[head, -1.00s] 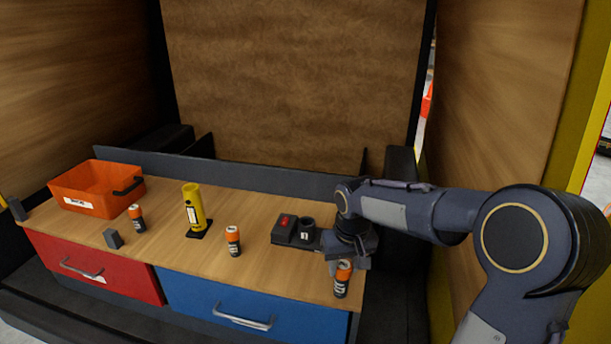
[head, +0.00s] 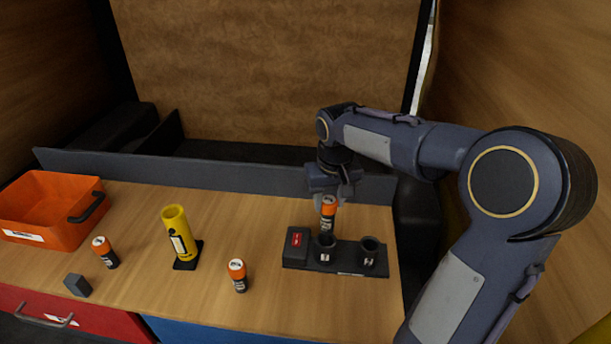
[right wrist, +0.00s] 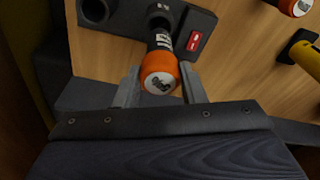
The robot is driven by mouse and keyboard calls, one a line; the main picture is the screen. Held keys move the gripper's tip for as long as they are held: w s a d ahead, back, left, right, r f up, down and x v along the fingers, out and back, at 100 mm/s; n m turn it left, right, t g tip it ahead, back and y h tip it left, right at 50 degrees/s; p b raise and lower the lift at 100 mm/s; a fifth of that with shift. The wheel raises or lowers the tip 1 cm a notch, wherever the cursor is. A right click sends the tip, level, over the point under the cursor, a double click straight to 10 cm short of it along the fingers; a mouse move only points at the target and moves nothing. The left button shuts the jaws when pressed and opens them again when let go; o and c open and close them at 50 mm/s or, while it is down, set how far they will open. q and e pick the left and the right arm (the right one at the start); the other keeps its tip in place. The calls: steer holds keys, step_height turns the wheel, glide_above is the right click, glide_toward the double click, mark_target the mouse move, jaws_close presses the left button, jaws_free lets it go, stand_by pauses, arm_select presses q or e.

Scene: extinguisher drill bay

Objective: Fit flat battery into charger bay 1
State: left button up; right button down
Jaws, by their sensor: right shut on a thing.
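My right gripper (head: 328,200) is shut on an orange-topped dark battery (head: 328,214), held upright by its top; the battery also shows between the fingers in the right wrist view (right wrist: 160,75). The black charger (head: 345,270) sits at the right of the bench, with two round bays and a red switch. The battery hangs just above the left bay (head: 325,243), the one beside the switch (head: 296,239). Its lower end looks apart from that bay's rim. The right bay (head: 370,246) looks empty. The bay numbers are too small to read. My left gripper is not in view.
Two other orange-topped batteries (head: 237,275) (head: 104,252) stand on the bench. A yellow tube on a black base (head: 178,232), a small grey block (head: 77,285) and an orange bin (head: 50,212) are left of the charger. A low grey wall runs behind.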

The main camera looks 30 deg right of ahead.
mark_target(328, 231)
steer(key=shift+w+r, duration=0.1)
steer(key=shift+s+b, duration=0.25)
steer(key=shift+b, duration=0.05)
step_height(328, 231, down, 2)
steer(key=shift+w+b, duration=0.1)
steer(key=shift+b, duration=0.55)
steer(key=shift+f+b, duration=0.45)
steer(key=shift+f, duration=0.05)
stand_by(0.7)
steer(key=shift+f+b, duration=2.7)
steer(key=shift+f, duration=1.1)
stand_by(0.3)
steer(key=c, duration=0.8)
jaws_free()
steer(key=shift+c, duration=0.2)
